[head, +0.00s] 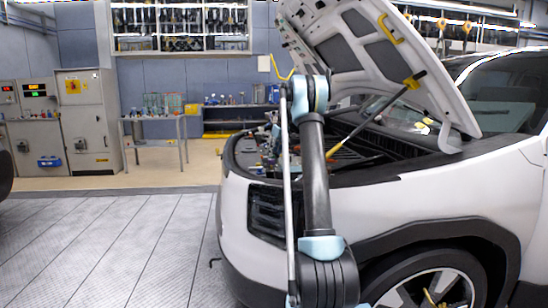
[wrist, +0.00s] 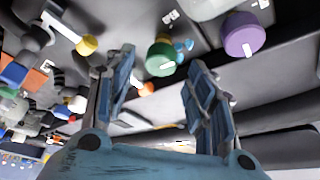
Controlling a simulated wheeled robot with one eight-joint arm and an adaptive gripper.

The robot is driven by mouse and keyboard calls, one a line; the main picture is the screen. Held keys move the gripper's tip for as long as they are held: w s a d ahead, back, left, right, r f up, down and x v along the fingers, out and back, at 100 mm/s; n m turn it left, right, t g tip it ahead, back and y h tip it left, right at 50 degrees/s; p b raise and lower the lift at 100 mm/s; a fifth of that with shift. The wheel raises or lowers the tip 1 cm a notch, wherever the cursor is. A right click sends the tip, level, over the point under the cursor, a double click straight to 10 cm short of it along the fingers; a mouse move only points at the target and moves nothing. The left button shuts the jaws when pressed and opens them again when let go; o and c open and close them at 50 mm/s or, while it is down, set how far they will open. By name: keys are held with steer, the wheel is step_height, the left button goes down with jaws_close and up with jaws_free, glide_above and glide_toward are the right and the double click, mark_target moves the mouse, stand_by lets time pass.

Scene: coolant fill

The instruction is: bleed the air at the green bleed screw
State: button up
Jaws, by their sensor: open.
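A green round knob (wrist: 161,58) with a pale mark on its face shows in the wrist view, between and beyond my fingertips. I take it for the green bleed screw, but cannot tell for sure. My gripper (wrist: 160,66) is open, with one blue-padded finger on each side and nothing between the pads. Its gap to the knob is hard to judge. A small light-blue winged part (wrist: 184,45) sits right beside the green knob. In the head view, my arm reaches over the front of the white car (head: 420,200) into the engine bay, and my gripper is hidden there.
A purple knob (wrist: 243,36) is right of the green one and a yellow knob (wrist: 87,45) left. Hoses and fittings crowd the left. The raised hood (head: 360,50) hangs over the bay, with a yellow-ended strut (head: 375,118). Floor left of the car is clear.

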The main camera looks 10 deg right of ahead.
steer(key=shift+x, duration=1.25)
steer(key=shift+c, duration=0.3)
steer(key=c, duration=1)
steer(key=shift+d, duration=0.25)
steer(key=shift+a, duration=0.15)
